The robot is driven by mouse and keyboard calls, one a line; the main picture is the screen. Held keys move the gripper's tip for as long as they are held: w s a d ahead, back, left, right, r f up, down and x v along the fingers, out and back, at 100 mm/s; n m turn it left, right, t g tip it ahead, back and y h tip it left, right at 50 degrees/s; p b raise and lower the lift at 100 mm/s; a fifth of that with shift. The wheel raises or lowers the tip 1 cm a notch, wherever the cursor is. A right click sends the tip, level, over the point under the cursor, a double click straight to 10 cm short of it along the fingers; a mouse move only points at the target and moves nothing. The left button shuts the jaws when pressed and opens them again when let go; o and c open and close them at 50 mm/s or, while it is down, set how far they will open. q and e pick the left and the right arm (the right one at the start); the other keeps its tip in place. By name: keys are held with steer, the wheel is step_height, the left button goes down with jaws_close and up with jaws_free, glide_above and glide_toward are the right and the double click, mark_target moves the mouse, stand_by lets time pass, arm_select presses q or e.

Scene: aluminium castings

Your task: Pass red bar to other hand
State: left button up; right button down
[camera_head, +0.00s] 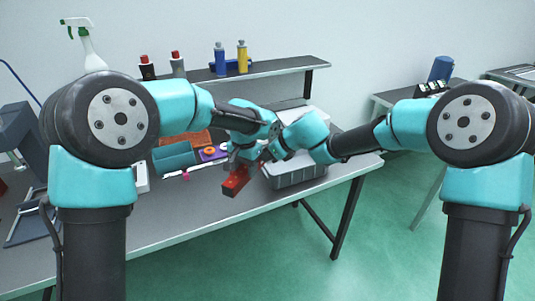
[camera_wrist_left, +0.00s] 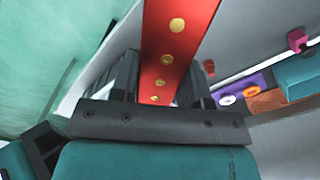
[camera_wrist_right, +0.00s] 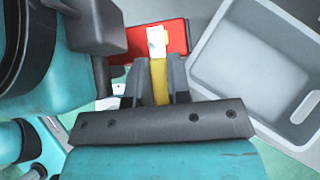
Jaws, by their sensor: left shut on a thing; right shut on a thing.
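The red bar (camera_head: 236,181) is held above the front of the table, tilted, with round gold spots along one face. In the left wrist view the bar (camera_wrist_left: 172,45) runs between the fingers of my left gripper (camera_head: 238,164), which is shut on it. My right gripper (camera_head: 262,158) is close beside it. In the right wrist view its fingers are shut on a yellow piece with a white end (camera_wrist_right: 158,68). This piece overlaps the red bar (camera_wrist_right: 176,38); I cannot tell whether it is joined to the bar. The jaws are mostly hidden in the head view.
A grey bin (camera_wrist_right: 255,70) stands close to my right gripper. A teal tray (camera_head: 173,157), a purple part with an orange ring (camera_head: 211,153) and a small pink piece (camera_head: 186,174) lie left of the grippers. Bottles stand on the back shelf (camera_head: 280,68).

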mark_target(245, 167)
arm_select(q)
steer(key=o, duration=1.1)
steer(key=shift+o, duration=0.2)
steer(key=shift+r, duration=0.15)
step_height(245, 167, up, 12)
steer(key=shift+a+f, duration=0.1)
steer(key=shift+f, duration=0.1)
